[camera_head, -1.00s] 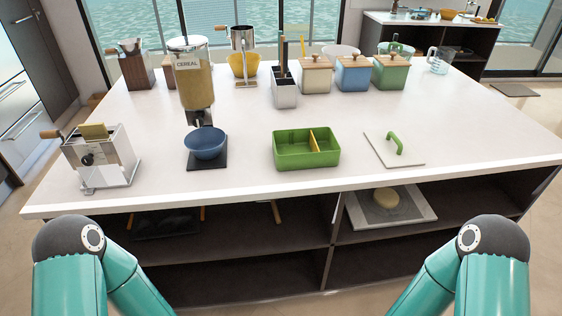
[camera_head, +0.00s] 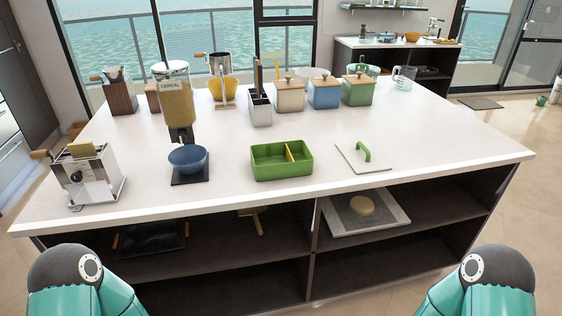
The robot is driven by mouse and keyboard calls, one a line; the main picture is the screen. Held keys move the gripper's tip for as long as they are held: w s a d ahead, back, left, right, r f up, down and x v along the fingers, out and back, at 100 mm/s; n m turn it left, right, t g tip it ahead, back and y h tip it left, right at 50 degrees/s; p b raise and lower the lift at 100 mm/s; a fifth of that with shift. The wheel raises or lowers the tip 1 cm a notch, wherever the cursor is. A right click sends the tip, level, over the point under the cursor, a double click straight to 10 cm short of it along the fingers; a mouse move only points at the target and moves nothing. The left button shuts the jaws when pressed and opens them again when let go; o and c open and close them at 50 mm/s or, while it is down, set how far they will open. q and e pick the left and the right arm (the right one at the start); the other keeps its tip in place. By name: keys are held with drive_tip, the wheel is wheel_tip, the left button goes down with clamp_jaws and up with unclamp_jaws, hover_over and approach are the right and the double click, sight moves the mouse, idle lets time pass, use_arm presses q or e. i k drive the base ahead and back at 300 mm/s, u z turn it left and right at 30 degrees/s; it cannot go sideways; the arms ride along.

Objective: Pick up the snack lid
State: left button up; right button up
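The snack lid (camera_head: 351,161), a flat pale square with a green arched handle (camera_head: 363,151), lies on the white countertop near its front edge, right of centre. The green snack box (camera_head: 272,172) with a yellow divider stands open to its left, apart from it. Both of my arms show only as teal links at the bottom corners. Neither gripper is in view.
The white counter (camera_head: 430,150) is clear right of the lid. A blue bowl (camera_head: 187,156) sits under the cereal dispenser (camera_head: 175,100). A toaster (camera_head: 88,175) stands at the left. Lidded canisters (camera_head: 324,94) stand behind. Open shelves below hold a board (camera_head: 340,221).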

sight(363, 157)
drive_tip(key=i, duration=0.9)
drive_tip(key=u, duration=0.05)
